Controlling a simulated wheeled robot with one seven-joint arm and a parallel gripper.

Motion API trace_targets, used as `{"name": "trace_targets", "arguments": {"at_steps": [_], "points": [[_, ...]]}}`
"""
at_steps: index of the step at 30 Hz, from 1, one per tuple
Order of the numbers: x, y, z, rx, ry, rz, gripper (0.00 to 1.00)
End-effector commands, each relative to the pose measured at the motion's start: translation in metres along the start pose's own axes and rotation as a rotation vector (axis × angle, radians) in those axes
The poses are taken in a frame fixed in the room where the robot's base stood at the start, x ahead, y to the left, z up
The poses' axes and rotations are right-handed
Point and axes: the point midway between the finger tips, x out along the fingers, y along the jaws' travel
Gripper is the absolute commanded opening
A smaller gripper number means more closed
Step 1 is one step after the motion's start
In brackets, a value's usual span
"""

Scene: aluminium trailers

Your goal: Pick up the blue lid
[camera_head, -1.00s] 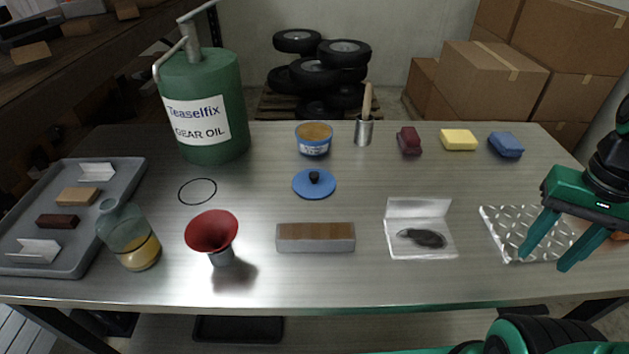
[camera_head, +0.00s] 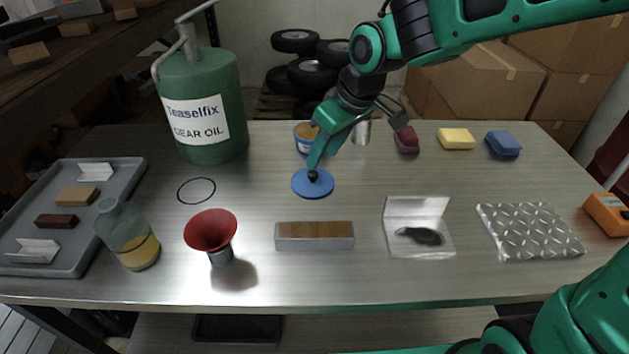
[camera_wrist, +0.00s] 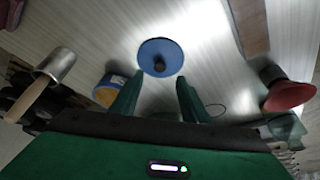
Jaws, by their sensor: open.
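The blue lid (camera_head: 313,184) is a flat round disc with a black knob, lying on the metal table near its middle. It also shows in the wrist view (camera_wrist: 150,46), just beyond my fingertips, with the knob between their lines. My gripper (camera_head: 316,168) is over the lid with its fingers pointing down; it also shows in the wrist view (camera_wrist: 158,88), open, with nothing between the fingers. In the head view the fingers overlap the knob, so the exact height above it cannot be told.
A blue tin (camera_head: 303,137) stands just behind the lid, close to my gripper. A green oil can (camera_head: 205,140) stands left.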

Motion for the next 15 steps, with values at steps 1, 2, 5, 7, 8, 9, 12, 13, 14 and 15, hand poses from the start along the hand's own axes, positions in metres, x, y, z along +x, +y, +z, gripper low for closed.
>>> {"name": "trace_targets", "arguments": {"at_steps": [1,2,5,7,8,9,12,13,14,15], "points": [[0.008,0.000,0.001,0.000,-0.003,-0.002,0.42],[0.011,0.000,0.001,0.001,-0.003,-0.001,0.42],[0.019,0.001,0.001,0.002,-0.002,0.000,0.42],[0.022,0.001,0.001,0.002,-0.001,0.001,0.42],[0.023,0.001,0.001,0.002,-0.001,0.002,0.42],[0.025,0.001,0.000,0.002,-0.001,0.002,0.42],[0.036,0.001,0.000,0.002,-0.004,0.000,0.42],[0.040,0.001,-0.001,0.002,-0.003,0.000,0.42],[0.045,0.001,-0.001,0.003,-0.003,0.000,0.42],[0.050,0.001,-0.002,0.003,-0.004,0.000,0.42]]}}
